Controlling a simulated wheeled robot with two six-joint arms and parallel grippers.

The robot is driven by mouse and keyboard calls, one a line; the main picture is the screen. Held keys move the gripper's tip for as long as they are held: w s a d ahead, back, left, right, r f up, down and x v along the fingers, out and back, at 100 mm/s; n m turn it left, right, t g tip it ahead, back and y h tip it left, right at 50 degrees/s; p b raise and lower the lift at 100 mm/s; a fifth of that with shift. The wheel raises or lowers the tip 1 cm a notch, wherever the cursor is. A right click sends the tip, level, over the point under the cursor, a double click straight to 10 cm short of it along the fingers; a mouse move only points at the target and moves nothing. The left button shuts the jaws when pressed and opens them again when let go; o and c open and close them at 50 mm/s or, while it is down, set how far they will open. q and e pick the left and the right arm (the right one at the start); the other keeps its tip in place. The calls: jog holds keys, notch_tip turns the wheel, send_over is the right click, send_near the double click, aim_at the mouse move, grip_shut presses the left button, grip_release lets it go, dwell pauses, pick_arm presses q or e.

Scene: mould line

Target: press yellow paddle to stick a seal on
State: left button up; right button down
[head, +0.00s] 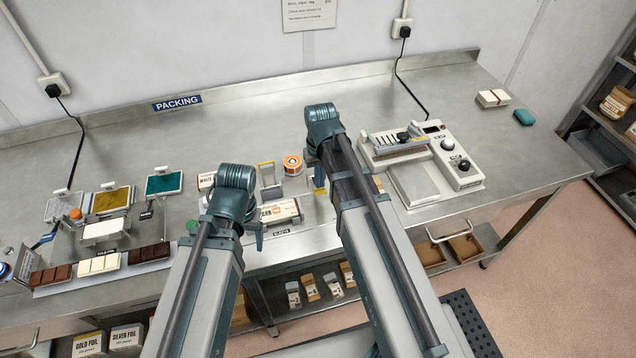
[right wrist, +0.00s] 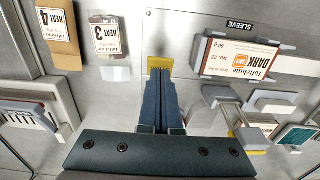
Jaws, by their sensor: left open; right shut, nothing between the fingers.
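A yellow paddle (right wrist: 160,64) shows at the tips of my right gripper (right wrist: 160,82) in the right wrist view. The fingers are shut with nothing between them; I cannot tell whether they touch the paddle. In the head view my right gripper (head: 319,182) is above the bench's front part, partly covering the paddle. A boxed bar in a printed sleeve (right wrist: 235,60) lies in a grey holder beside the paddle, above a SLEEVE label; it also shows in the head view (head: 281,211). My left gripper (head: 259,238) is open near that holder's front left, with its fingers mostly hidden.
An orange-rimmed roll (head: 293,165) stands behind the holder. A grey stand with a yellow top (head: 267,172) is left of it. A heat-sealing machine (head: 415,185) stands to the right. Chocolate bars (head: 98,264) lie at the left.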

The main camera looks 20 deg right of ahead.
aim_at(320, 190)
jog(key=shift+r+p, duration=1.75)
jog(key=shift+r, duration=0.25)
pick_arm(q)
notch_tip(320, 190, up, 4)
jog(key=shift+f, duration=0.1)
pick_arm(e)
jog(key=shift+s+a+f, duration=0.2)
jog(key=shift+f, duration=0.05)
pick_arm(q)
notch_tip(320, 190, down, 6)
jog(key=b, duration=0.6)
jog(key=shift+f+b, duration=0.25)
jog(key=shift+b, duration=0.05)
pick_arm(e)
jog(key=s+a+f+n, duration=0.1)
jog(key=s+a+f, duration=0.1)
jog(key=s+a, duration=0.1)
jog(key=s+a+f+n, duration=0.1)
jog(key=s+a+f, duration=0.1)
jog(key=s, duration=0.4)
jog(key=s+a+f+n+h, duration=0.1)
jog(key=s+a+f, duration=0.1)
jog(key=s+a, duration=0.2)
jog(key=shift+s+a, duration=0.3)
jog(key=shift+a, duration=0.1)
jog(key=shift+s+a, duration=0.15)
jog(key=shift+s, duration=0.05)
